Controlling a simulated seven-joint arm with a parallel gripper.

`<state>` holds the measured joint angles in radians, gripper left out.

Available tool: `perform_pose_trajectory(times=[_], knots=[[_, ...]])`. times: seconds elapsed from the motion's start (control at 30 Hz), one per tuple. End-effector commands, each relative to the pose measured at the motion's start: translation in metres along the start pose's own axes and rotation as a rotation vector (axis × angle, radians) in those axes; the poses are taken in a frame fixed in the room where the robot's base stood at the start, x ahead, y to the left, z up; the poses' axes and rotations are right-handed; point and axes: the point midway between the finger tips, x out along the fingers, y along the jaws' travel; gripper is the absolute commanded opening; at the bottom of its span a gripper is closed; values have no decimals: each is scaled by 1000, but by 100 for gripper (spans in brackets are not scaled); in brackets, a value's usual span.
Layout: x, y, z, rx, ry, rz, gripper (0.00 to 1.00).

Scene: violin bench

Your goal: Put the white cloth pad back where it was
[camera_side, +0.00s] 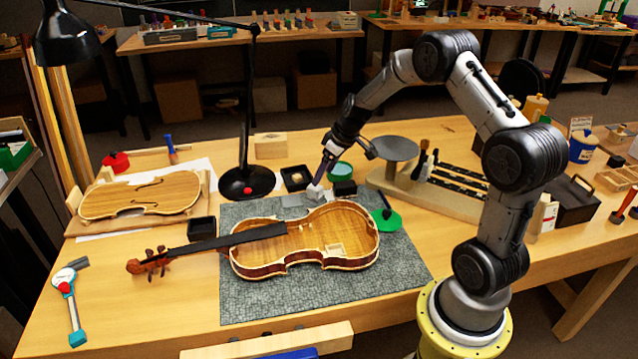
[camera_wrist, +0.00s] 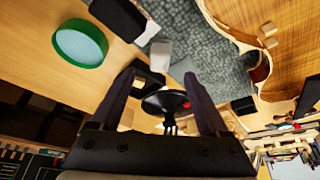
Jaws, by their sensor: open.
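A small white pad (camera_side: 315,192), which looks like the cloth pad, sits at the back edge of the grey mat (camera_side: 400,262), behind the violin body. In the wrist view the white pad (camera_wrist: 160,55) shows just beyond my fingertips. My gripper (camera_side: 321,181) points down right above the pad, and its open fingers (camera_wrist: 160,76) hold nothing that I can see. I cannot tell whether the fingertips touch the pad. A flat pale grey piece (camera_side: 292,200) lies just left of the pad.
A black block (camera_side: 345,188) and a green dish (camera_side: 341,170) stand close right of my gripper. A black tray (camera_side: 296,178) and the lamp base (camera_side: 247,182) are to its left. A round grey plate (camera_side: 394,149) on a wooden stand is at the right.

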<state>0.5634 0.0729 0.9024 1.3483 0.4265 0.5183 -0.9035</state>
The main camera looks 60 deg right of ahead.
Motion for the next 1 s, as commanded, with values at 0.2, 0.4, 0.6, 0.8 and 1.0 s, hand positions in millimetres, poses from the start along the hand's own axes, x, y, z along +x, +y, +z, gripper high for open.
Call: perform_pose_trajectory(times=[0.2, 0.4, 0.6, 0.8, 1.0], knots=[[-35, 0, 0, 0, 2, 1, 79], [-54, -7, -3, -6, 3, 0, 79], [-129, -77, -7, -30, 21, -8, 79], [-222, -167, 43, -42, 47, -12, 79], [-270, -212, 124, -29, 78, -7, 79]])
